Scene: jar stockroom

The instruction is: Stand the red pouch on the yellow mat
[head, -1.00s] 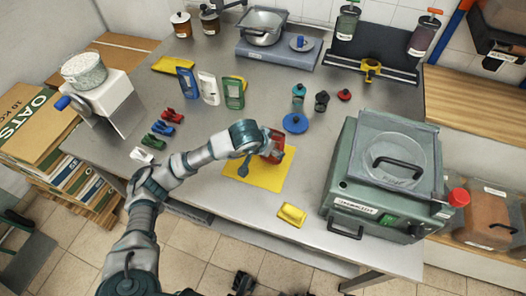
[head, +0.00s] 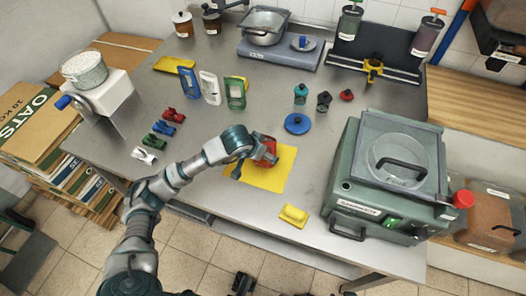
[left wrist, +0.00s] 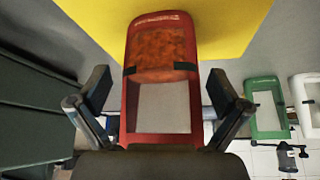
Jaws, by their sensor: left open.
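The red pouch (head: 268,148), with a clear window and orange contents, is at the back part of the yellow mat (head: 262,181) in the head view. In the left wrist view the pouch (left wrist: 158,55) appears upside down, its filled end against the yellow mat (left wrist: 225,25). It looks upright; exact contact with the mat is hard to tell. My left gripper (head: 256,158) is at the pouch. In the left wrist view its fingers (left wrist: 160,90) are open, one on each side of the pouch. My right gripper is not in view.
Blue (head: 187,82), white (head: 210,88) and green (head: 235,93) pouches stand further back. A blue lid (head: 297,123) lies behind the mat. Several small clips lie at left.

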